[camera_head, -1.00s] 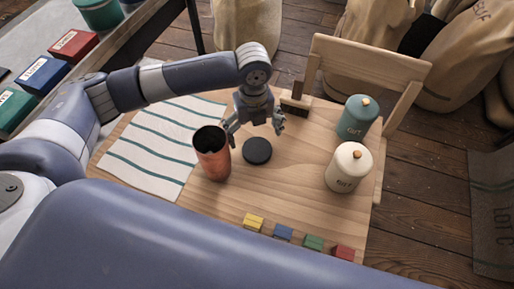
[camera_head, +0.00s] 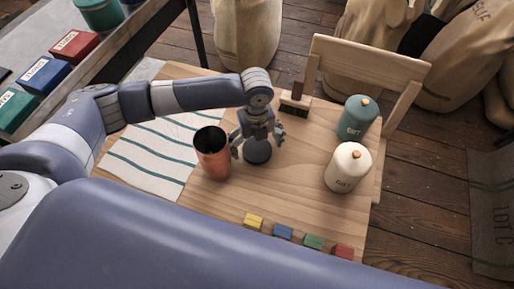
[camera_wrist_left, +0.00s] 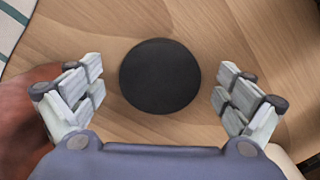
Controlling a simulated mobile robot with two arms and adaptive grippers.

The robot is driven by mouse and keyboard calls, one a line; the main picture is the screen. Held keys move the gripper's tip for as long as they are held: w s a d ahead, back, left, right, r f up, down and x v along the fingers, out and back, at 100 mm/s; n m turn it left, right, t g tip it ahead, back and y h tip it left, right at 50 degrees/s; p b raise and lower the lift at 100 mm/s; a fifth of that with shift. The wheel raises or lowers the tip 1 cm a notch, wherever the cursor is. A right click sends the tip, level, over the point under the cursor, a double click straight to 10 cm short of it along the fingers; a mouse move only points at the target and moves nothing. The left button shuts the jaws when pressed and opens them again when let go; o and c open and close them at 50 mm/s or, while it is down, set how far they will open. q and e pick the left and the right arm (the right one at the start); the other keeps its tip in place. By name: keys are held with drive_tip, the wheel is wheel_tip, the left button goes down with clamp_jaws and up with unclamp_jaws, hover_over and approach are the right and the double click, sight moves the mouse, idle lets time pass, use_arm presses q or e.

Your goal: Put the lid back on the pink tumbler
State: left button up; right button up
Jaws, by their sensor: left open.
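The pink tumbler (camera_head: 212,155) looks coppery pink and stands upright and open-topped on the wooden table. The lid (camera_head: 258,154) is a flat dark disc lying on the table just right of the tumbler. My left gripper (camera_head: 257,146) is open and points down over the lid, partly covering it in the head view. In the left wrist view the lid (camera_wrist_left: 160,76) lies between the two spread fingers, with a gap on each side. The tumbler (camera_wrist_left: 28,108) is at the left edge there, close beside the left finger. My right gripper is not in view.
A teal canister (camera_head: 356,118) and a cream canister (camera_head: 348,168) stand on the right of the table. A small brush (camera_head: 295,101) is at the back. Several coloured blocks (camera_head: 283,233) line the front edge. A striped cloth (camera_head: 150,155) lies on the left.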

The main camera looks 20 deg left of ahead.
sight(256, 147)
use_arm(q)
drive_tip(key=c, duration=1)
drive_tip(key=shift+o, duration=0.2)
wheel_tip(256, 147, up, 10)
